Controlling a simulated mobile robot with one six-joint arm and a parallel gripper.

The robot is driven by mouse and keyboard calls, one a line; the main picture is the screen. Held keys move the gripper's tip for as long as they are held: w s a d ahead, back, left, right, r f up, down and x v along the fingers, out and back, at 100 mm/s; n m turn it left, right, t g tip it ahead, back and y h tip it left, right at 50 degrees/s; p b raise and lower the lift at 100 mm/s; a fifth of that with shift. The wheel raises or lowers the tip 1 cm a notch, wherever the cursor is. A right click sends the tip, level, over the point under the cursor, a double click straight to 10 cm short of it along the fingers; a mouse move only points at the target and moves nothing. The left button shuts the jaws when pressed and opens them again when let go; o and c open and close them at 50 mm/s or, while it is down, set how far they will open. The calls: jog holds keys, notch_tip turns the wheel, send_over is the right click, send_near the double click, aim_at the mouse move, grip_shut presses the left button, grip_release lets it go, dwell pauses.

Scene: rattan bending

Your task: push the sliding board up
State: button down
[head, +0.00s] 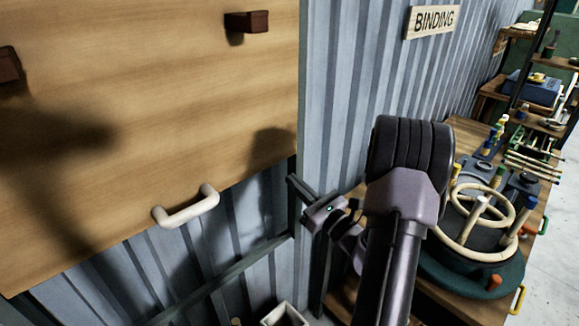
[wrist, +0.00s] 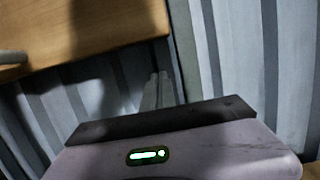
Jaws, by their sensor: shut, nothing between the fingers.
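The sliding board (head: 150,110) is a large light wooden panel at the left of the head view. A cream handle (head: 187,210) is fixed near its lower edge. The board also shows at upper left in the wrist view (wrist: 105,25), with the handle's end (wrist: 12,58) at the left edge. My gripper (head: 297,186) is shut and empty, by the board's lower right corner and right of the handle. In the wrist view its fingers (wrist: 158,90) appear just below the board's lower edge. I cannot tell whether they touch the board.
Dark brown blocks sit on the board, one at upper right (head: 247,21) and one at the left edge (head: 8,65). Corrugated metal wall (head: 350,80) lies behind and carries a BINDING sign (head: 433,21). A workbench with a round rattan piece (head: 478,220) stands right. A pale open box (head: 285,315) is below.

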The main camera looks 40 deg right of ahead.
jog(key=r, duration=0.1)
jog(key=w+r, duration=0.1)
jog(key=r, duration=0.1)
jog(key=w+r, duration=0.1)
jog(key=shift+r, duration=0.2)
